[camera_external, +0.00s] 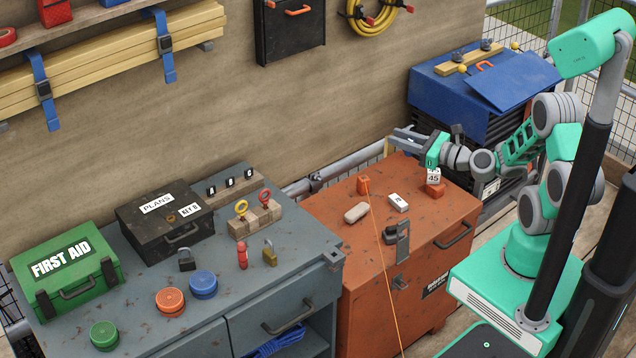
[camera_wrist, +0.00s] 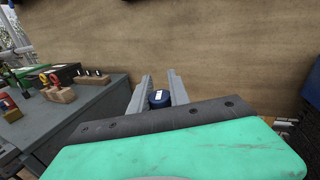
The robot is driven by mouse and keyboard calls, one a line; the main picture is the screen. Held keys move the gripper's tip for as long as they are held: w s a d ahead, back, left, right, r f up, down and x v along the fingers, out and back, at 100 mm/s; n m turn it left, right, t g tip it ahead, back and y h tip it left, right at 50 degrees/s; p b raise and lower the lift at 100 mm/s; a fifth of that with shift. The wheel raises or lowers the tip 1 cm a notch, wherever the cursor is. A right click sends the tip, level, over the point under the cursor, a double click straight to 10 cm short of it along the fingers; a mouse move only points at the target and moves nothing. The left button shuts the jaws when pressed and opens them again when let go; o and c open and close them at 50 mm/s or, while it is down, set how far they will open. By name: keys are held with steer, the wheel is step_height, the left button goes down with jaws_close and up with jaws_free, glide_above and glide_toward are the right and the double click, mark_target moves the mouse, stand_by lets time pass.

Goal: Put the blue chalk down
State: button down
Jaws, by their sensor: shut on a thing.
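My gripper (camera_external: 402,136) is raised above the back of the orange chest, near the plywood wall, in the external view. In the wrist view my gripper (camera_wrist: 158,88) has its two grey fingers on either side of a small dark blue piece with a pale label, which I take to be the blue chalk (camera_wrist: 159,99). The chalk is held between the fingers; I cannot make it out clearly in the external view.
The orange chest top (camera_external: 335,215) bears an orange block with a string (camera_external: 364,185), a beige oval piece (camera_external: 356,212), a white box (camera_external: 398,202) and a numbered white block (camera_external: 433,175). A grey bench (camera_external: 290,265) stands left, a blue case (camera_external: 465,95) behind right.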

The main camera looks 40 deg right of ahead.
steer(key=a+f+n+g+y+b, duration=0.1)
steer(key=a+f+b, duration=0.2)
steer(key=f, duration=0.2)
steer(key=a+f+y+b, duration=0.1)
steer(key=a+f+b, duration=0.2)
steer(key=f, duration=0.2)
steer(key=w+a+f+n+g+y+b, duration=0.3)
steer(key=a+n+g+y+b, duration=0.3)
steer(key=a, duration=0.5)
steer(key=shift+m, duration=0.7)
steer(key=shift+w+a+f+b, duration=0.75)
steer(key=shift+w+f+b, duration=0.3)
steer(key=shift+w+f, duration=1.1)
steer(key=shift+w+a+f+b, duration=0.8)
steer(key=shift+w+f+b, duration=0.2)
steer(key=shift+w+f, duration=1.1)
steer(key=shift+w+a+f+b, duration=0.75)
steer(key=shift+w+f+b, duration=0.3)
steer(key=shift+w+f, duration=1.1)
steer(key=shift+f, duration=0.55)
